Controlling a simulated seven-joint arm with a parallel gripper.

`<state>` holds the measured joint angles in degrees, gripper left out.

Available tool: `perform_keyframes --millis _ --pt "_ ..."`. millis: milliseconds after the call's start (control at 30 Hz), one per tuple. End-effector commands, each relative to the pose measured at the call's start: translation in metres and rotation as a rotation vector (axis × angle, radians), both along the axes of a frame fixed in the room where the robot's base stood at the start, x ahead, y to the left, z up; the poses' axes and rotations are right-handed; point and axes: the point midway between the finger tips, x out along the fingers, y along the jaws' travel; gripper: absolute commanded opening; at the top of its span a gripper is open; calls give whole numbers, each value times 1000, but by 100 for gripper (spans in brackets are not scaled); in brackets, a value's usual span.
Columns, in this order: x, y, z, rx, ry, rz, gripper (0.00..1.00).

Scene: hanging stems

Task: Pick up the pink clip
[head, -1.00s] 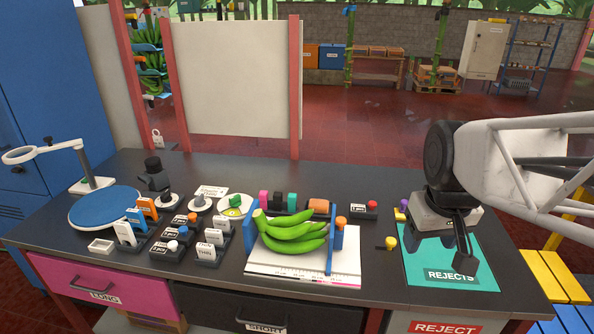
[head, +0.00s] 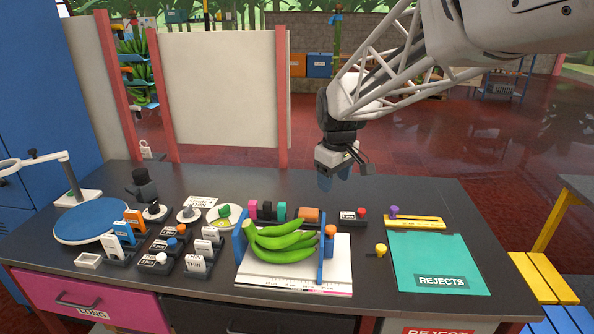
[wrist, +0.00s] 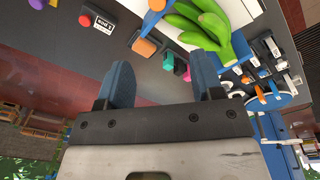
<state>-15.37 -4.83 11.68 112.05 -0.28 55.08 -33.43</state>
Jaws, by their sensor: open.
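The pink clip (head: 253,209) is a small upright block at the left end of a short row of clips, behind the green bananas (head: 283,243). Beside it stand a black clip (head: 267,210) and a green clip (head: 281,210). My gripper (head: 335,176) is open and empty, high above the back of the table, to the right of the row. In the wrist view the pink clip (wrist: 187,75) shows small near one finger, beyond the open jaws (wrist: 158,68).
A blue upright stand (head: 240,236) is close in front of the pink clip. A red-knobbed block (head: 361,212) stands farther right. The table behind the row is clear.

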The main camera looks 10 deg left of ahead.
Motion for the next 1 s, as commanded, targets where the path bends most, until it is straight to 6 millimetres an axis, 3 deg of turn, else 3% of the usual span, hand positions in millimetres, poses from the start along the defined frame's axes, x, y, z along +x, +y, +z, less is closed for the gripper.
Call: perform_keyframes --millis 500,1000 --pt "100 111 -59 -30 42 319 61" --pt "166 227 -140 -54 79 619 61"
